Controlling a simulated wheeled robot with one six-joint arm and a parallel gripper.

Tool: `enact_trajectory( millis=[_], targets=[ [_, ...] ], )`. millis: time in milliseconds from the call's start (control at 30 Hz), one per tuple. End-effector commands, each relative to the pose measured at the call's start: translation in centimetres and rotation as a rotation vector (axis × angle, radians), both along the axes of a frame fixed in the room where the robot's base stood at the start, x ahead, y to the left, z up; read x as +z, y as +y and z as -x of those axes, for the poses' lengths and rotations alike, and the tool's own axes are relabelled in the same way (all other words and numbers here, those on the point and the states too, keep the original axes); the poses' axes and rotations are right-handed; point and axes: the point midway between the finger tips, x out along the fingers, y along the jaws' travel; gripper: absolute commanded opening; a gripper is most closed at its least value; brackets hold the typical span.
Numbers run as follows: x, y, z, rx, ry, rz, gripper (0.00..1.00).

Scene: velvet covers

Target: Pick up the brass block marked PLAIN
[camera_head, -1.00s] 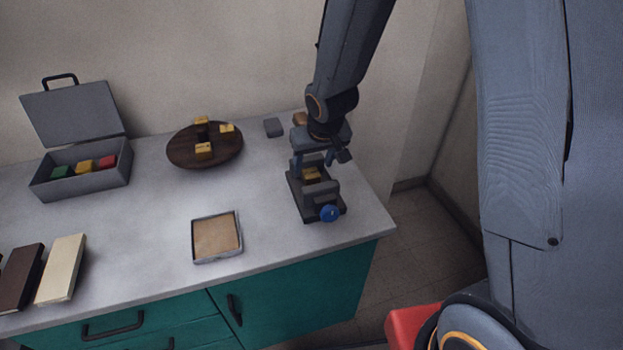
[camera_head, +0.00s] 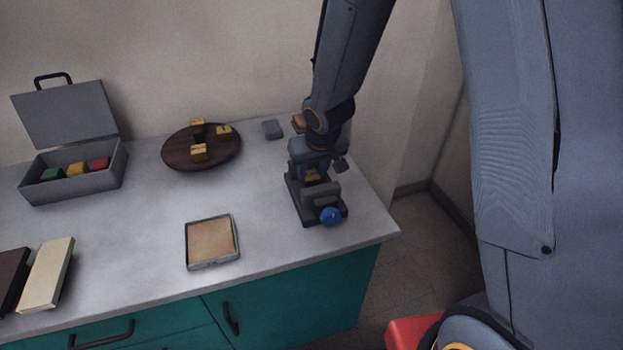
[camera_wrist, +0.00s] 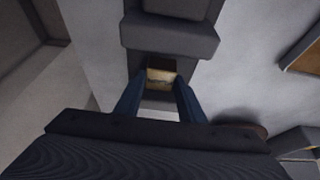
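A brass block (camera_head: 312,175) sits in a dark vise (camera_head: 306,208) with a blue knob, near the counter's right end. The block (camera_wrist: 161,76) also shows in the wrist view, next to a vise jaw (camera_wrist: 170,37). My gripper (camera_wrist: 160,84) is open over the vise, pointing down, with one finger on each side of the block. I see no clear grip on it. Three more brass blocks stand on a round dark wooden board (camera_head: 182,160): a back one (camera_head: 198,127), a right one (camera_head: 224,131) and a front one (camera_head: 199,152). No marking is legible.
A grey open case (camera_head: 75,185) with green, yellow and red blocks stands at the left. A square tray with a tan inside (camera_head: 211,242) lies front centre. A small grey block (camera_head: 272,129) lies behind the vise. Dark and cream slabs (camera_head: 46,273) lie front left.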

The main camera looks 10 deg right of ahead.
Motion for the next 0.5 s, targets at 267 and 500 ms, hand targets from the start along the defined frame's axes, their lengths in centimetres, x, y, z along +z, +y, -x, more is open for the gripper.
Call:
enact_trajectory(
  millis=[267,500],
  targets=[
    [0.07,0.01,-0.06,0.000,-0.002,0.000,0.00],
    [0.41,-0.03,0.02,0.000,-0.001,0.000,0.00]
  ],
)
